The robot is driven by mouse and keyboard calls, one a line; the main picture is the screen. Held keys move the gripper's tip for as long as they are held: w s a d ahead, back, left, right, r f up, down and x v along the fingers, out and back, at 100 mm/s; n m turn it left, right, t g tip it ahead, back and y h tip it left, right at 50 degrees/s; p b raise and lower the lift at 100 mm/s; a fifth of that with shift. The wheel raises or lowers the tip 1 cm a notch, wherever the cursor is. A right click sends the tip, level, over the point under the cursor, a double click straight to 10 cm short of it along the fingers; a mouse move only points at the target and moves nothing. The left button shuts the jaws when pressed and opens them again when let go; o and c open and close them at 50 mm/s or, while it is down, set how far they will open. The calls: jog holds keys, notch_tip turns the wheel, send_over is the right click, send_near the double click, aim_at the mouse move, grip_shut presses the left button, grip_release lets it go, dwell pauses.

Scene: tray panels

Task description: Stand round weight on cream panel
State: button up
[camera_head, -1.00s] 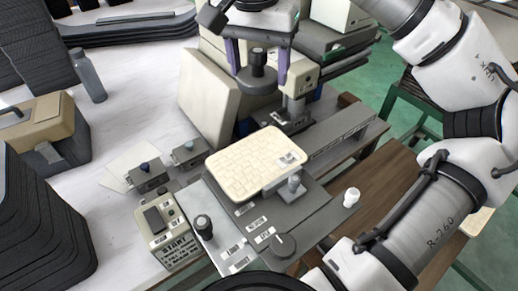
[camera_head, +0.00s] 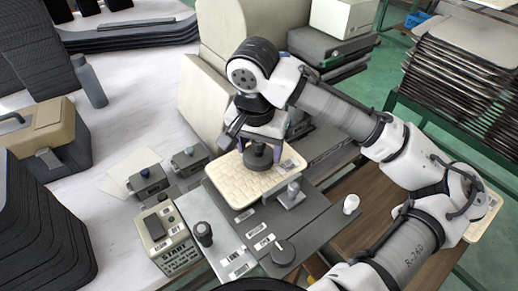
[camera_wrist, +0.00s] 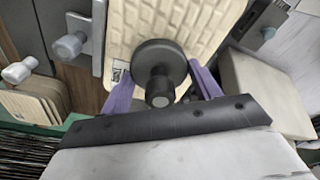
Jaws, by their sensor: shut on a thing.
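The round weight (camera_head: 257,162) is dark grey, with a wide disc and a knob on top; it is upright. My gripper (camera_head: 259,147) is shut on it, with the purple fingers on either side of the knob. The cream panel (camera_head: 237,192) has a brick-like pattern and lies flat on the grey fixture. The weight is over the panel, at or just above its surface; I cannot tell if they touch. In the wrist view, the weight's disc (camera_wrist: 160,50) lies within the outline of the panel (camera_wrist: 200,22), near a small printed label.
A metal clamp (camera_head: 291,194) stands at the panel's right edge. A black-knobbed post (camera_head: 204,233), a dark dial (camera_head: 284,252) and a START box (camera_head: 165,235) are in front. Beige machine housing (camera_head: 205,100) rises behind. A rack of dark panels (camera_head: 465,75) is at right.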

aim_at(257, 147)
jog(key=shift+f, duration=0.5)
jog(key=shift+f, duration=0.1)
jog(key=shift+f, duration=0.1)
jog(key=o, duration=1.4)
jog(key=r, duration=0.4)
jog(key=s+r, duration=0.1)
jog(key=r, duration=0.7)
jog(key=shift+s+a+r, duration=0.15)
jog(key=shift+s+a, duration=0.05)
jog(key=shift+a, duration=0.05)
